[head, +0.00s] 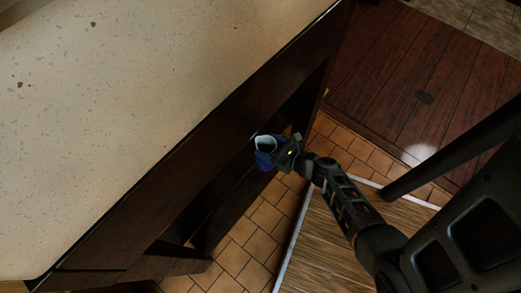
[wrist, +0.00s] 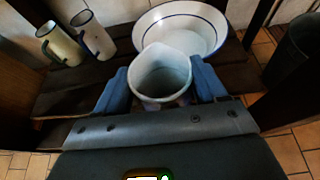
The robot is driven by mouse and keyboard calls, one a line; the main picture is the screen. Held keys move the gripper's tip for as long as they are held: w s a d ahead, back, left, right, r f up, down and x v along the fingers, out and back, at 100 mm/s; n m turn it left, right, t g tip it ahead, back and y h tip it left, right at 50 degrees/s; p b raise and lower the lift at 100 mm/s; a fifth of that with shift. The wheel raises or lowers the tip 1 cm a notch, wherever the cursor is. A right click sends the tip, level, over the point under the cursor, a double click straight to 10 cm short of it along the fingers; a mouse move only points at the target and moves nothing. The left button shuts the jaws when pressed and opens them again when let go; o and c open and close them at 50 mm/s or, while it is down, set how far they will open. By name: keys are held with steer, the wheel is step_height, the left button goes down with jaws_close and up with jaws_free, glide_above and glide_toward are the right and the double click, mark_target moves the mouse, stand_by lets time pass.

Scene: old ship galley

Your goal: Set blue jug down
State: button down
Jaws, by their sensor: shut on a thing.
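The blue jug (head: 264,161) has a pale inside and an open top, and shows beside the dark counter's open side in the head view. In the wrist view the jug (wrist: 163,76) is seen from above, between the two blue fingers. My gripper (head: 284,153) is shut on it, with one finger (wrist: 163,87) on each side. The jug looks about upright. It is in front of a white bowl, over or at the near edge of a dark slatted shelf (wrist: 62,98). Its base is hidden, so I cannot tell whether it touches the shelf.
A wide white bowl (wrist: 181,30) with a blue rim stands behind the jug. Two enamel jugs, one cream (wrist: 60,46) and one white (wrist: 93,38), stand at left on the shelf. The speckled countertop (head: 140,90) lies above. A dark bin-like object (wrist: 293,50) is at right.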

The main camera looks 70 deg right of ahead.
mark_target(262, 148)
steer(key=w+f+b, duration=0.1)
steer(key=f, duration=0.1)
steer(key=f+b, duration=0.1)
steer(key=f, duration=0.1)
steer(key=w+f+b, duration=0.1)
steer(key=shift+w+a+f, duration=0.3)
steer(key=shift+f, duration=0.1)
steer(key=shift+r, duration=0.1)
jaws_free()
steer(key=shift+r, duration=0.1)
steer(key=p+v, duration=0.3)
steer(key=v, duration=0.9)
